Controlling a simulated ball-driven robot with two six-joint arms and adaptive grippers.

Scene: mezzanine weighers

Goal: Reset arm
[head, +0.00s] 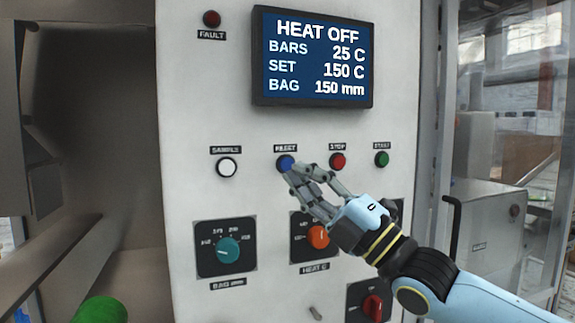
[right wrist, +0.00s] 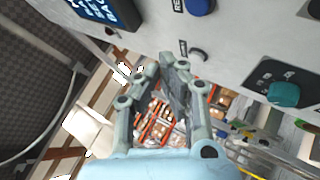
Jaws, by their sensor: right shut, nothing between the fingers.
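My right gripper (head: 290,173) is in front of the white control panel (head: 190,120), its fingertips just below and at the blue button (head: 285,162). Whether they touch it is unclear. The fingers are shut with nothing between them. The right wrist view shows the same grey fingers (right wrist: 163,66) pointing up, with the blue button (right wrist: 200,5) at the top edge, apart from them in the picture. My right arm reaches in from the lower right and partly covers the orange knob (head: 318,237). My left gripper is not in view.
The panel carries a display (head: 313,58) reading HEAT OFF, a white button (head: 227,168), a red button (head: 338,161), a green button (head: 382,159) and a teal knob (head: 228,250). A dark recess lies left; a glazed door frame stands right.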

